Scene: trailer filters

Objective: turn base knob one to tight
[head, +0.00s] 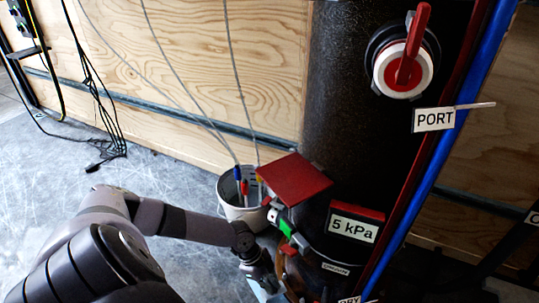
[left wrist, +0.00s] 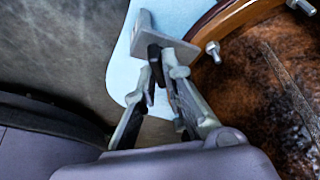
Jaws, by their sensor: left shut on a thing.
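My left gripper (head: 262,277) reaches down to the foot of the tall black cylinder (head: 350,110) in the head view. In the left wrist view its fingers (left wrist: 160,82) are closed on a small dark knob (left wrist: 154,55) under a grey metal bracket (left wrist: 165,38). The fingers hide much of the knob, and I cannot tell how far it is turned. In the head view the knob cannot be made out. My right gripper is not in view.
A red plate (head: 294,180) and a 5 kPa label (head: 354,229) sit just above my left gripper. A white bucket (head: 238,212) with cables stands behind. A brown band (left wrist: 230,22) with a bolt (left wrist: 213,50) is close to the fingers.

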